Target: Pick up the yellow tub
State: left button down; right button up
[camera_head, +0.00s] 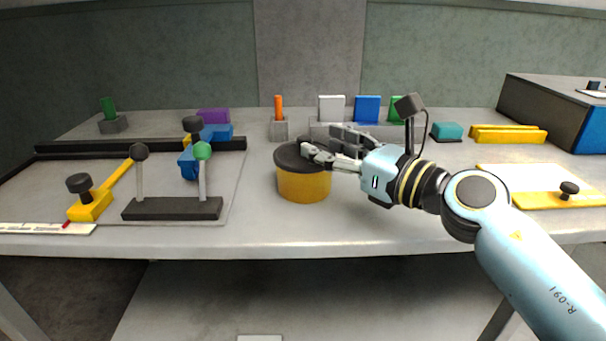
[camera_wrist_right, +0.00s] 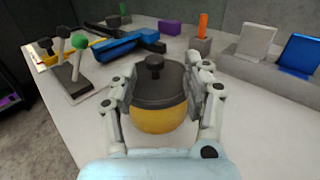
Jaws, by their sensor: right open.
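The yellow tub (camera_head: 304,186) stands upright on the grey bench, right of the middle fixture. It has a dark lid with a knob on top, and the tub also shows in the right wrist view (camera_wrist_right: 158,119). My right gripper (camera_head: 318,152) reaches in from the right at lid height. In the right wrist view my right gripper (camera_wrist_right: 168,88) is open, with one finger on each side of the tub's lid. I cannot tell whether either finger touches it. The tub's near side shows below the lid. My left gripper is in neither view.
A black stand with grey and green ball-topped posts (camera_head: 172,208) is left of the tub. An orange peg in a grey block (camera_head: 279,130) stands behind it. A grey rack with white and blue plates (camera_head: 367,110) is behind. The bench front before the tub is clear.

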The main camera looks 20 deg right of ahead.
aim_at(310, 141)
jog(key=x, duration=0.4)
jog(key=shift+w+a, duration=0.15)
jog(key=shift+a, duration=0.3)
jog(key=shift+c, duration=2.4)
jog(key=c, duration=0.4)
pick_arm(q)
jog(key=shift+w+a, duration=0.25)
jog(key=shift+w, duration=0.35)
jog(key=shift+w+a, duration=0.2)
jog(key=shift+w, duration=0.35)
pick_arm(e)
grip_shut()
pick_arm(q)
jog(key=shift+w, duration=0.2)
